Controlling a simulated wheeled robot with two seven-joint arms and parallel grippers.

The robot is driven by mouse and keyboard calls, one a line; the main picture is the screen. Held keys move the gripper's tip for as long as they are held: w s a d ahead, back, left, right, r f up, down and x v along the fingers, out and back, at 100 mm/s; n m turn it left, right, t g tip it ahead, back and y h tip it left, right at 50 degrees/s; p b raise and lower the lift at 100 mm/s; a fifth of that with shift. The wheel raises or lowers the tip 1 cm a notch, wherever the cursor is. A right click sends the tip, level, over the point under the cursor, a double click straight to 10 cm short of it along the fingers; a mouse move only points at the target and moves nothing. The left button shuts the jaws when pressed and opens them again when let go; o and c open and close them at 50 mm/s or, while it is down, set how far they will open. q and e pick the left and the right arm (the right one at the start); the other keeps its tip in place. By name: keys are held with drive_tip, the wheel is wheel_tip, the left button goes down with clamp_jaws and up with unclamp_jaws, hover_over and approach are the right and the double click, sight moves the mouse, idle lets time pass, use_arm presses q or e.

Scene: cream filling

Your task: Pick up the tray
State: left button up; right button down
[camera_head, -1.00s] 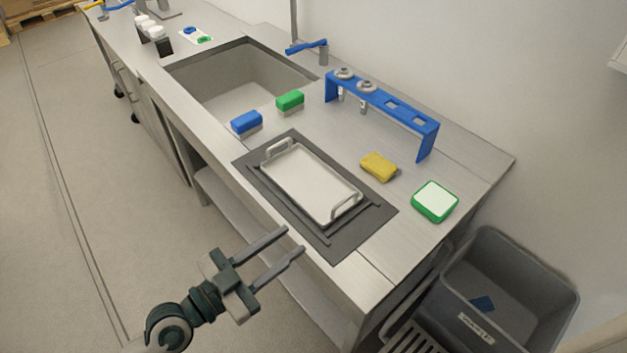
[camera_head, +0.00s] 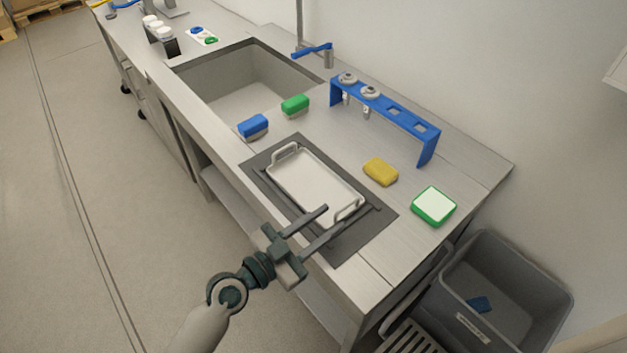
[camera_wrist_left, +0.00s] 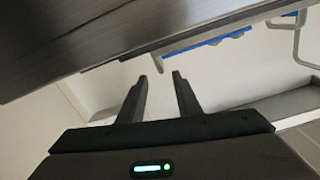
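A shallow metal tray (camera_head: 312,185) with a raised handle at each end sits on a dark mat (camera_head: 352,245) on the steel counter. My left gripper (camera_head: 334,220) is open and empty, its two fingers apart. In the head view its fingertips overlap the tray's near side, close to the near handle (camera_head: 347,210). I cannot tell whether they touch it. In the left wrist view the open fingers (camera_wrist_left: 161,76) show with nothing between them. A handle-like grey loop (camera_wrist_left: 300,40) shows at the upper right there. My right gripper is not in view.
A blue sponge (camera_head: 253,125), a green sponge (camera_head: 295,104) and a yellow sponge (camera_head: 380,171) lie around the mat. A green-rimmed box (camera_head: 434,205) is at the right. A blue rack (camera_head: 388,105) stands behind, the sink (camera_head: 245,85) at the left, a grey bin (camera_head: 510,300) at lower right.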

sight(337, 213)
use_arm(q)
drive_tip(key=shift+p+x, duration=0.3)
drive_tip(key=shift+x, duration=0.95)
drive_tip(key=shift+w, duration=0.1)
drive_tip(key=shift+w+d+p, duration=0.45)
drive_tip(key=p+x, duration=0.1)
drive_tip(key=x, duration=0.2)
drive_tip(key=shift+w+a+f, duration=0.1)
drive_tip(key=shift+f, duration=0.05)
drive_tip(key=shift+w+d+f, duration=0.15)
drive_tip(key=shift+w+d, duration=0.15)
drive_tip(key=shift+d, duration=0.05)
clamp_jaws()
